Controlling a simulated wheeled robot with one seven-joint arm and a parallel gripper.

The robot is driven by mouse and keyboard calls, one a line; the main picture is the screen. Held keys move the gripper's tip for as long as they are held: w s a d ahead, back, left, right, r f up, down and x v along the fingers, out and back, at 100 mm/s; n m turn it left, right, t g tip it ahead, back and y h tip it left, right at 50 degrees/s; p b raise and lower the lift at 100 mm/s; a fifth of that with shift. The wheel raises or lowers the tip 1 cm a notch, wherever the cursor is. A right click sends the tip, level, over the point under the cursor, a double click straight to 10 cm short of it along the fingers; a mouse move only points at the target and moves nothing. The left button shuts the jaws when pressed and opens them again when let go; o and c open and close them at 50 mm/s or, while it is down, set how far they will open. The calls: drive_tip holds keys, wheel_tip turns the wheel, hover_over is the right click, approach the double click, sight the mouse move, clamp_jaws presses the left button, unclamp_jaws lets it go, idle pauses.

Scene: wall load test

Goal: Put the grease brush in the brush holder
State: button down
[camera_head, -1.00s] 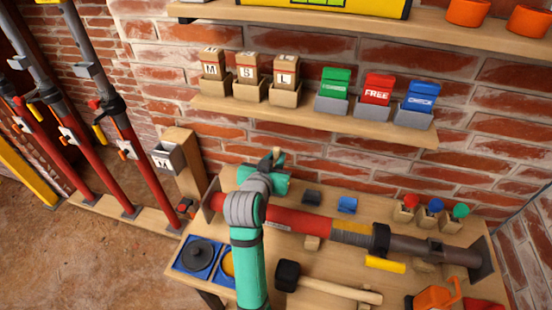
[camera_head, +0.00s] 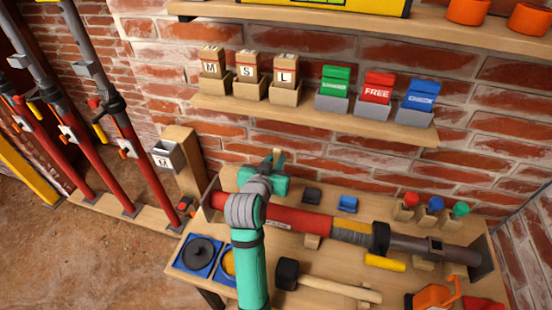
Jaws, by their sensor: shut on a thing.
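My gripper (camera_head: 276,172) is above the back left of the workbench, close to the brick wall, mostly hidden by my own wrist. I cannot tell for certain which thing is the brush holder. A small dark block (camera_head: 312,195) and a small blue block (camera_head: 348,204) sit on the bench just right of my gripper.
A red and grey prop (camera_head: 300,219) lies across the bench. The wall shelf (camera_head: 320,115) with boxes and card holders overhangs behind. A grey bin (camera_head: 168,157) hangs on the left post.

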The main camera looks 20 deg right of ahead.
sight(276, 149)
drive_tip(key=shift+f, duration=1.65)
idle(0.8)
drive_tip(key=c, duration=1)
unclamp_jaws()
drive_tip(key=shift+r, duration=0.1)
drive_tip(key=shift+r, duration=3.95)
